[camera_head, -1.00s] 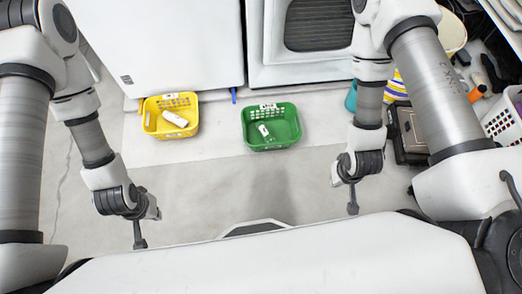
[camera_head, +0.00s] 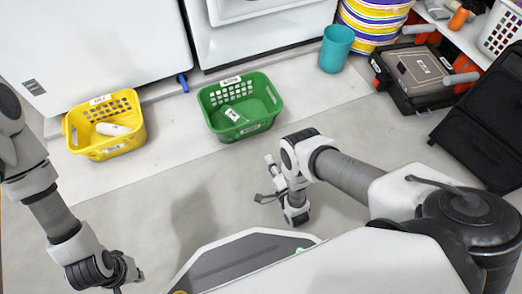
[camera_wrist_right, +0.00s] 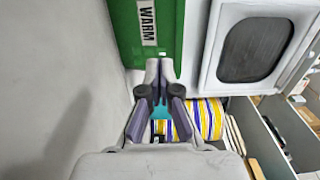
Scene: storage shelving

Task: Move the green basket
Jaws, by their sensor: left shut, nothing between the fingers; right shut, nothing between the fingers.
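The green basket (camera_head: 213,112) stands upright on the light floor strip in front of the white appliances, with a small white item (camera_head: 235,116) inside. In the right wrist view the green basket (camera_wrist_right: 124,25) fills the top, with a label reading WARM. My right gripper (camera_head: 265,197) is shut and empty, apart from the basket on its near right side. It also shows in the right wrist view (camera_wrist_right: 160,66), with its fingertips just below the basket in the picture. My left gripper (camera_head: 119,288) is low at the left, shut and empty, far from the basket.
A yellow basket (camera_head: 75,134) with a white item stands left of the green one. The floor before the baskets is clear.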

